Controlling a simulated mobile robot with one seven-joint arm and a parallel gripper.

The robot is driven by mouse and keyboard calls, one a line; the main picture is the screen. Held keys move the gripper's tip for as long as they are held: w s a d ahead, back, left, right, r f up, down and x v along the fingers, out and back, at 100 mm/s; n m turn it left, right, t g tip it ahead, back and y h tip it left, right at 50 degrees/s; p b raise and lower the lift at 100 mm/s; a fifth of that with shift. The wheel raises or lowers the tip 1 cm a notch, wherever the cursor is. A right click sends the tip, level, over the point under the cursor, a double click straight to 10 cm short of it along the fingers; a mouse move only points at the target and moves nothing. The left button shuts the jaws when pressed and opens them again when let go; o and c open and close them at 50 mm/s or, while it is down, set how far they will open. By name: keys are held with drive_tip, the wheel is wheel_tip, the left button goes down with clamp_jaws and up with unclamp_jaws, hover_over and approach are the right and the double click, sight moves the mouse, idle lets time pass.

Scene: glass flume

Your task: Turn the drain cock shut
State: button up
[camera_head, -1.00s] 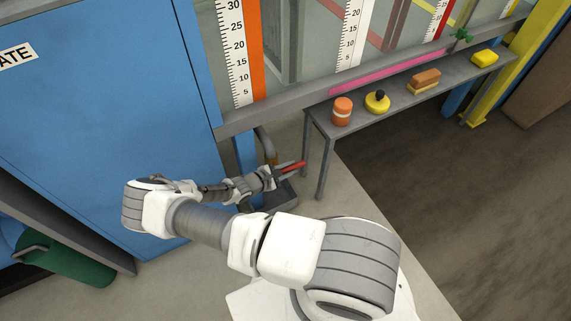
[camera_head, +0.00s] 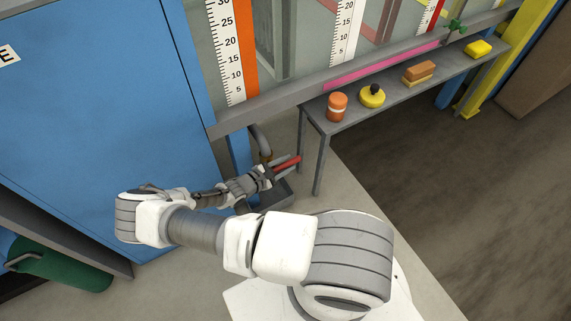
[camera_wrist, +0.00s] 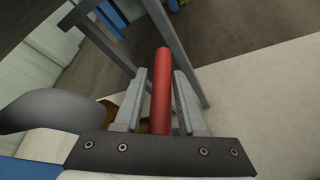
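The drain cock's red lever handle (camera_head: 288,162) points to the right, low beside the blue cabinet, below the bent grey drain pipe (camera_head: 258,138). A bit of its brass body (camera_head: 267,157) shows there. My gripper (camera_head: 284,168) is at the handle, its fingers along the two sides. In the wrist view, the red handle (camera_wrist: 161,90) runs lengthwise between the fingers of my gripper (camera_wrist: 160,75). Narrow gaps show on both sides, so it is open around the handle. The brass body (camera_wrist: 143,127) is mostly hidden behind the left finger.
A grey bench (camera_head: 390,100) stands right of the cock, its near legs close to the handle tip. Several small items stand on it. A dark tray (camera_head: 272,193) lies on the floor under the cock. The blue cabinet (camera_head: 90,110) is at left.

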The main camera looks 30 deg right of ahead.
drive_tip(key=shift+a, duration=0.1)
drive_tip(key=p+v, duration=0.4)
drive_tip(key=v, duration=1.3)
drive_tip(key=shift+a, duration=0.15)
